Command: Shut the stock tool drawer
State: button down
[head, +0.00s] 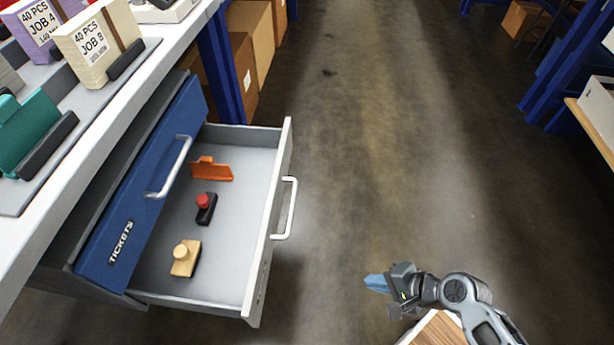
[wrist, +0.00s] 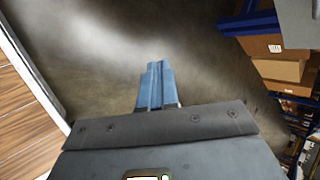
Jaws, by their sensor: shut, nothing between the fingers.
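The open drawer (head: 226,233) is grey and pulled out to the right from under the workbench in the head view. It holds an orange piece (head: 212,170), a black piece with a red knob (head: 206,208) and a tan block with a knob (head: 185,259). Its front panel has a white bar handle (head: 290,208). A shut blue drawer (head: 140,195) labelled TICKETS sits above it. The open drawer's own label is not readable. My gripper (head: 374,283) is to the right of the drawer front, apart from it. Its blue fingers (wrist: 156,85) are together and empty in the wrist view.
The workbench top (head: 120,115) carries job boxes (head: 97,42) and a teal piece (head: 28,130). Cardboard boxes (head: 247,75) stand behind the drawer. Clear floor (head: 390,150) lies right of the drawer. A wooden surface (head: 440,330) is beneath my arm.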

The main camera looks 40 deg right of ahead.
jog(key=w+d+r+m+t+y, duration=0.15)
jog(key=w+m+y, duration=0.3)
jog(key=w, duration=0.55)
jog(key=m+t+y, duration=0.4)
jog(key=y, duration=0.2)
send_near(278, 178)
jog(key=shift+g, duration=0.25)
jog(key=b+x, duration=0.1)
jog(key=x, duration=0.6)
jog(key=shift+d+r+b, duration=0.15)
jog(key=shift+b, duration=0.25)
jog(key=b+x, duration=0.2)
jog(key=x, duration=1.8)
jog(key=shift+f+b, duration=0.35)
jog(key=shift+b, duration=0.05)
jog(key=shift+d, duration=0.15)
